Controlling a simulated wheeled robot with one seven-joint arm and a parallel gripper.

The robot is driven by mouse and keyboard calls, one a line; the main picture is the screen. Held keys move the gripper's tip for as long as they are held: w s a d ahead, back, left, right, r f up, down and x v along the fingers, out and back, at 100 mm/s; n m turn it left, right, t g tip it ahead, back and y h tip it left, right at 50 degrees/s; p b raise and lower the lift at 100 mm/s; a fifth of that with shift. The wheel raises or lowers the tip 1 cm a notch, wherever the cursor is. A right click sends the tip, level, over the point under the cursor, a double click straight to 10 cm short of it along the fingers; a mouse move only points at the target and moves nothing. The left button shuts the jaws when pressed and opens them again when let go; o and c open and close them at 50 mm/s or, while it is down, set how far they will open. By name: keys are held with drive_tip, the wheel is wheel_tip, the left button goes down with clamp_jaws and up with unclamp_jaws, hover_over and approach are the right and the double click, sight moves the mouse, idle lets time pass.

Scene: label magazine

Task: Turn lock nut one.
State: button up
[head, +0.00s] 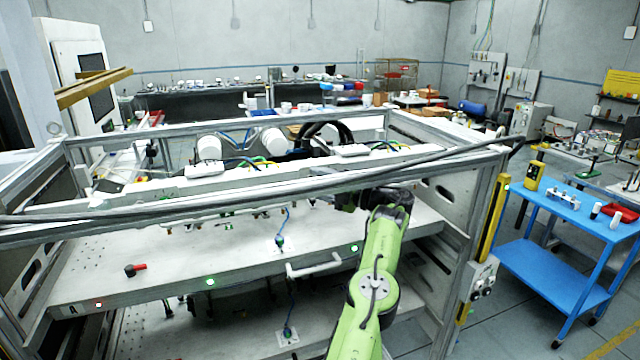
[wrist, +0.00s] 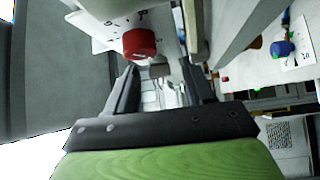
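A red round knob (wrist: 140,42) stands on a white plate with dark markings (wrist: 160,22) in the wrist view. It is just beyond the tip of my left finger. My gripper (wrist: 160,72) has its two dark fingers apart, with nothing seen held between them. In the head view my gripper (head: 345,198) reaches left inside the metal frame, above the upper shelf, and its fingertips are hard to make out. A blue knob (wrist: 283,48) on a white label is at the right of the wrist view. I cannot tell which part is lock nut one.
A blue cart (head: 560,215) stands right.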

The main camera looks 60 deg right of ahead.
drive_tip(key=shift+s, duration=0.1)
drive_tip(key=s+f+p, duration=0.1)
drive_tip(key=s+p, duration=0.1)
drive_tip(key=s, duration=1.3)
drive_tip(key=shift+s+p, duration=0.35)
drive_tip(key=shift+f, duration=0.1)
drive_tip(key=shift+c, duration=0.2)
